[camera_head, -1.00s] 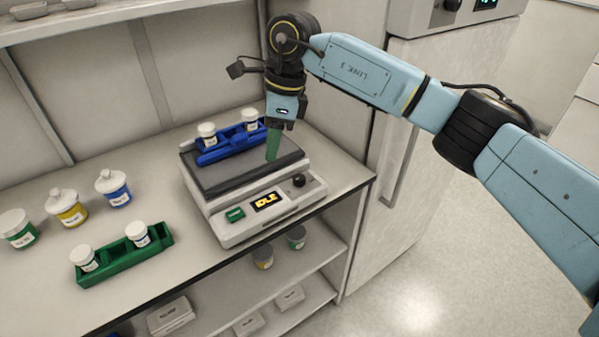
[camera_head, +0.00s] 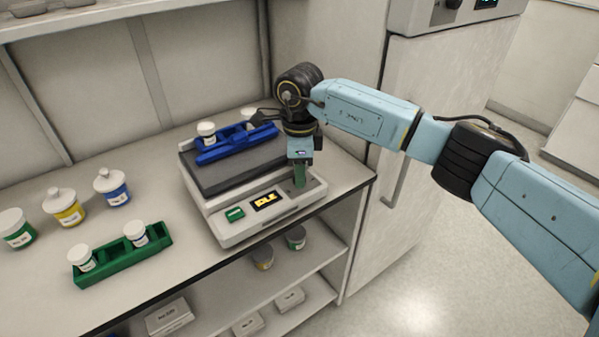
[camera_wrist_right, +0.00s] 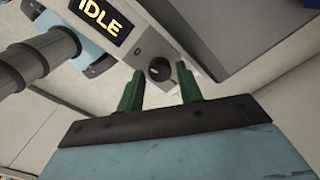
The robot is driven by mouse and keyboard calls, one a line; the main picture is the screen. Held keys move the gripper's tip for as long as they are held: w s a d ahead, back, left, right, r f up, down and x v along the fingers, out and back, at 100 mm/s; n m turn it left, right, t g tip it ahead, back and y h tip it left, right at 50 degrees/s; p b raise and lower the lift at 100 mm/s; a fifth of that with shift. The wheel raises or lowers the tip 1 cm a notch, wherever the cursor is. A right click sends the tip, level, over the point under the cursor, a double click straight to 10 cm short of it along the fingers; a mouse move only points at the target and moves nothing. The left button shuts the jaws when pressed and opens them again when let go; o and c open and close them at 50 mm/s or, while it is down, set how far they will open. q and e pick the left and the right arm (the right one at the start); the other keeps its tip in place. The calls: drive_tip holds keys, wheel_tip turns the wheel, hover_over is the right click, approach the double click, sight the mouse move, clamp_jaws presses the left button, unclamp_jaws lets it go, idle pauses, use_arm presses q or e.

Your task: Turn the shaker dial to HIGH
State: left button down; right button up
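The shaker (camera_head: 225,222) is a white box with a dark top plate on the bench; its display (camera_head: 267,200) reads IDLE. Its black dial (camera_wrist_right: 159,69) shows in the right wrist view, between and just beyond the green fingertips of my right gripper (camera_wrist_right: 160,85). In the head view my right gripper (camera_head: 300,183) points down over the right end of the front panel and hides the dial. I cannot tell whether the fingers touch the dial. My left gripper is not in view.
A blue rack (camera_head: 232,150) with white-capped jars is on the shaker's plate. A green button (camera_head: 234,214) is left of the display. A green rack (camera_head: 122,257) with jars and several lidded jars stand to the left. A tall white cabinet (camera_head: 430,120) is at the right.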

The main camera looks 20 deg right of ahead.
drive_tip(key=shift+f, duration=0.4)
drive_tip(key=shift+c, duration=0.4)
drive_tip(key=c, duration=0.6)
drive_tip(key=shift+c, duration=0.2)
